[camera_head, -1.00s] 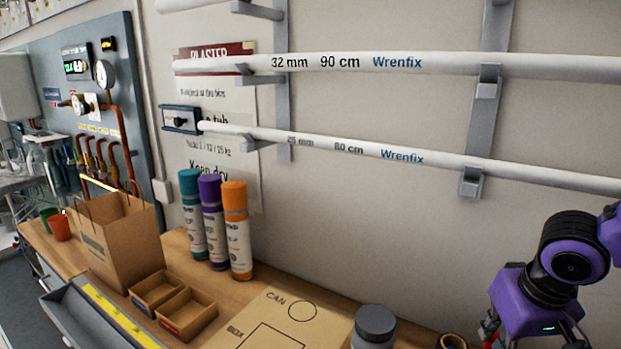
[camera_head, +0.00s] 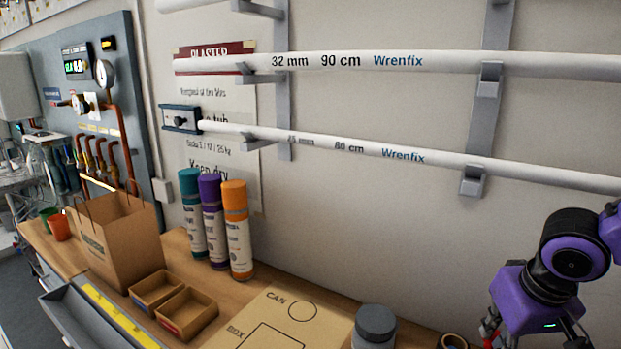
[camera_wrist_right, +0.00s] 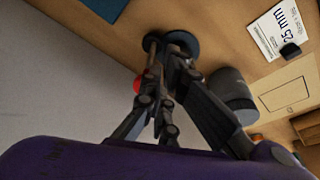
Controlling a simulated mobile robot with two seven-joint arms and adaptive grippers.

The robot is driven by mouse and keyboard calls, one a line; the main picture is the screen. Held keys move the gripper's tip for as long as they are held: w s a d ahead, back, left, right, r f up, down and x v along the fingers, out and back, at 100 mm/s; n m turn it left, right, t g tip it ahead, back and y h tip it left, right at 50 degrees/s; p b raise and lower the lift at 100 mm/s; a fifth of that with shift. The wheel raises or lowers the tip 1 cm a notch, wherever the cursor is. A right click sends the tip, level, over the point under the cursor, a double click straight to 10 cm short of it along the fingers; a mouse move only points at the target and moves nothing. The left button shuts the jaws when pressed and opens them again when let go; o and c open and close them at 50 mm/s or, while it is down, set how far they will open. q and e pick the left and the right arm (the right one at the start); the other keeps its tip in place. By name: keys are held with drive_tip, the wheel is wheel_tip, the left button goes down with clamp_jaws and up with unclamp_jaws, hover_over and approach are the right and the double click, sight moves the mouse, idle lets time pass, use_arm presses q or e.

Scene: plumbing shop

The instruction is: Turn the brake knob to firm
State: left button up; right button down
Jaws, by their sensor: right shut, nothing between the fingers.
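No brake knob with readable markings shows clearly. In the right wrist view a dark blue round disc (camera_wrist_right: 187,42) and a small grey-brown round piece (camera_wrist_right: 151,42) beside it lie just past my right gripper (camera_wrist_right: 172,52). A red round part (camera_wrist_right: 137,84) shows left of the fingers. I cannot tell which of these is the knob, or whether the fingers touch any of them. My right gripper is shut with nothing between the fingers. In the head view its purple wrist hangs at the lower right, and its fingertips are below the frame. My left gripper is not in view.
A grey lidded can (camera_head: 374,328) stands on the bench, also in the wrist view (camera_wrist_right: 232,90). A brown ring (camera_head: 453,341) is beside my right wrist. Cardboard trays (camera_head: 187,312), a paper bag (camera_head: 120,240) and three tubes (camera_head: 238,230) stand further left. White pipes (camera_head: 440,63) rest on wall brackets.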

use_arm(q)
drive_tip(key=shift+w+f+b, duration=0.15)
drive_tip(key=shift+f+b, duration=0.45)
drive_tip(key=shift+b, duration=0.05)
use_arm(e)
drive_tip(key=shift+s+d+f, duration=0.15)
drive_tip(key=shift+d, duration=1.1)
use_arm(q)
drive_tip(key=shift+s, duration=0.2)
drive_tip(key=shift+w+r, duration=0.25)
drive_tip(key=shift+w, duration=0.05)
use_arm(e)
drive_tip(key=shift+s+d, duration=0.15)
drive_tip(key=shift+s, duration=0.15)
